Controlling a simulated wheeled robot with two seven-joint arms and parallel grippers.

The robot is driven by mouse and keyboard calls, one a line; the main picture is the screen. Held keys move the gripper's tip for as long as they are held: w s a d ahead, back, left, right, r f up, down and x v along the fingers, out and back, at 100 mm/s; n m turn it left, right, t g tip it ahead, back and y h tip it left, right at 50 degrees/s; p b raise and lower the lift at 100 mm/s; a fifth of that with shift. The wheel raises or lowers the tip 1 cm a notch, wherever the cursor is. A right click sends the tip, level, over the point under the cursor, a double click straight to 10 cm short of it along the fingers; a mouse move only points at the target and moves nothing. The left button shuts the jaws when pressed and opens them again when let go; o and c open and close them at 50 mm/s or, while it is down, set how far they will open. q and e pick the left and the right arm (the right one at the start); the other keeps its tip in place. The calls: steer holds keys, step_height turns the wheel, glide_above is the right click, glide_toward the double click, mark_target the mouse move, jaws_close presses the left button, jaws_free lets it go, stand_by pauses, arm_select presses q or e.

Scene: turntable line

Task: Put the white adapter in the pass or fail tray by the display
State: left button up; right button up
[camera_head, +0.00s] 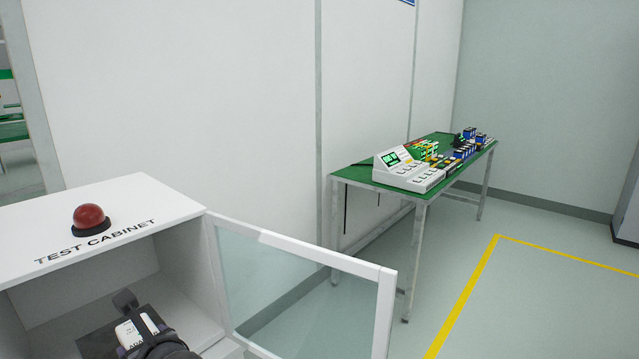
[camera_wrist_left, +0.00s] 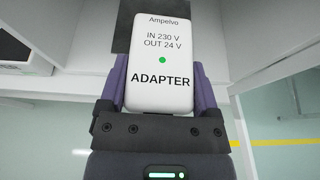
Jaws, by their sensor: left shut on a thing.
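My left gripper (camera_wrist_left: 160,82) is shut on the white adapter (camera_wrist_left: 158,62), with its two purple-grey fingers on either side. The adapter's face reads "Ampelvo, IN 230 V, OUT 24 V, ADAPTER" and has a lit green dot. In the head view the adapter (camera_head: 136,331) shows at the bottom left, inside the open test cabinet (camera_head: 150,205), partly covered by my wrist. A dark plate (camera_head: 95,341) lies beside and behind it; I cannot tell whether they touch. No pass or fail tray can be made out. My right gripper is not in view.
The cabinet's glass door (camera_head: 300,285) stands open to the right of the adapter. A red dome (camera_head: 90,216) sits on the cabinet top. Farther back, a green-topped table (camera_head: 352,178) bears a white console (camera_head: 405,175) and several small boxes. The floor at right is clear.

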arm_select(q)
steer(key=s+d+r+m+t+h, duration=0.1)
steer(key=s+d+r+m, duration=0.1)
steer(key=s+d, duration=0.5)
steer(key=s+d+r+m+t+h, duration=0.1)
steer(key=s+d+r+m+h, duration=0.1)
steer(key=s+d+r, duration=0.2)
steer(key=s+d, duration=0.2)
steer(key=shift+s+d+t+h, duration=0.3)
steer(key=shift+s+d+t, duration=0.05)
steer(key=shift+d+t, duration=0.05)
